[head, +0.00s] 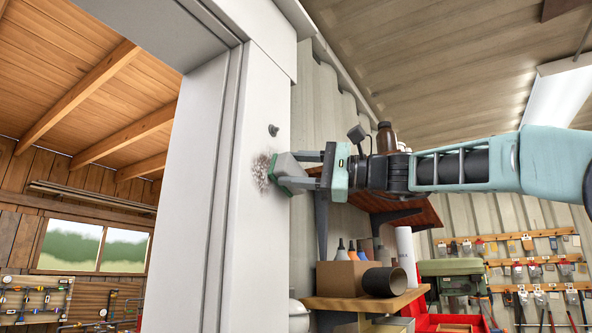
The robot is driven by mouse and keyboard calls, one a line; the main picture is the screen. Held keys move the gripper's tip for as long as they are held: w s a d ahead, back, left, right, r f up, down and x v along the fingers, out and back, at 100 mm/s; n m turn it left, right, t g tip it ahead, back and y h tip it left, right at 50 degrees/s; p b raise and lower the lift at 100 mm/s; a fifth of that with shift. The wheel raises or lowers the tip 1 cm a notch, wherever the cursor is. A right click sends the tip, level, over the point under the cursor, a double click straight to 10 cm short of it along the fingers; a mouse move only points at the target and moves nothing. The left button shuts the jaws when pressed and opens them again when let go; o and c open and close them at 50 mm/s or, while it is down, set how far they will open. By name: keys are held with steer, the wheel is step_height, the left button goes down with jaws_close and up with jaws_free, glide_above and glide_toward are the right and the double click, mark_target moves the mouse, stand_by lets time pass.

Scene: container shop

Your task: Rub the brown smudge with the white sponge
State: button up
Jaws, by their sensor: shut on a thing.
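The brown smudge (261,171) is a speckled patch on the white door post (255,230) in the head view, left of my gripper. My gripper (301,171) reaches in from the right and is shut on the white sponge (287,164), which looks light grey with a green edge toward the post. The sponge is at the smudge's right side and hides part of it. It appears to touch the post, but contact is not certain from this view.
A small dark knob (273,130) sticks out of the post just above the sponge. Below my arm are a wooden shelf (350,301) with a cardboard box (342,279) and a dark tube (384,282). An upper shelf (413,212) with a brown bottle (386,138) is behind my arm.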

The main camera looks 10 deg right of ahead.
steer(key=shift+s+a+f+b, duration=0.1)
steer(key=shift+s+a+b, duration=0.65)
steer(key=shift+s+a, duration=0.35)
steer(key=shift+s+a+f+b, duration=0.1)
steer(key=shift+s+a+b, duration=0.7)
steer(key=shift+s, duration=0.5)
steer(key=shift+s+a+r+p, duration=0.15)
steer(key=shift+r+p, duration=0.1)
steer(key=shift+r, duration=0.35)
steer(key=shift+s+r+p, duration=0.1)
steer(key=shift+r+p, duration=0.1)
steer(key=shift+r, duration=0.35)
steer(key=shift+w+d+p, duration=0.5)
steer(key=shift+w+d, duration=0.55)
steer(key=shift+w, duration=0.3)
steer(key=shift+w+d+p, duration=0.45)
steer(key=shift+w+d, duration=0.55)
steer(key=shift+w, duration=0.35)
steer(key=shift+s+d+f+b, duration=0.15)
steer(key=shift+s+d+b, duration=0.5)
steer(key=shift+d+b, duration=0.15)
steer(key=shift+s+d+b, duration=0.9)
steer(key=shift+s+d, duration=0.35)
steer(key=shift+d, duration=0.3)
